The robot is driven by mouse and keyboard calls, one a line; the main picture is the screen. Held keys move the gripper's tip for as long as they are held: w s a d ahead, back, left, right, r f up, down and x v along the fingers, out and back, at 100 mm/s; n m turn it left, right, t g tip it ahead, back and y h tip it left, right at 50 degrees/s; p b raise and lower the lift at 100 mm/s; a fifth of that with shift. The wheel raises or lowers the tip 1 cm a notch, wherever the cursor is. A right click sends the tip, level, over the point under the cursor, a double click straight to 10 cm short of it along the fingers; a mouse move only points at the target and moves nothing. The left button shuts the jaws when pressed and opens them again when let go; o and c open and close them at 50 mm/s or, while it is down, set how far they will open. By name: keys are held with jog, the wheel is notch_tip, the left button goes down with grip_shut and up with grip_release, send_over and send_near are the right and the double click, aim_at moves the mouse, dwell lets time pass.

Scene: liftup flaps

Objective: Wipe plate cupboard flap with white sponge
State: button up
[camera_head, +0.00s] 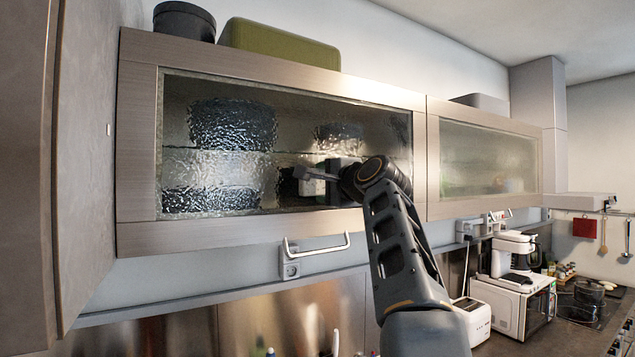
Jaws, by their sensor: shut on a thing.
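The plate cupboard flap (270,240) is the left wall-cupboard front, with a brushed frame around rippled glass. It is shut, and blurred dark and pale stacks show behind the glass. My gripper (312,174) is in front of the glass, right of its middle, with my arm rising from the lower right. It is shut on a small block at its tip, which looks grey in the shade; I take this to be the white sponge (300,172). Most of the sponge is hard to make out. I cannot tell whether it touches the glass.
A bar handle (318,245) is at the flap's lower edge. A second glass flap (487,160) adjoins on the right. A tall cabinet (85,150) stands close on the left. A coffee machine (513,255) sits on a white microwave (512,305) below right.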

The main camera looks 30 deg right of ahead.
aim_at(291, 182)
jog(key=d, duration=0.7)
jog(key=shift+d, duration=0.25)
dwell(0.4)
jog(key=shift+a, duration=0.15)
jog(key=shift+a+b, duration=0.9)
jog(key=shift+a, duration=6.25)
jog(key=shift+s+f, duration=0.1)
jog(key=shift+s, duration=0.15)
jog(key=shift+s+b, duration=1.1)
jog(key=shift+s, duration=1.55)
jog(key=shift+s, duration=0.15)
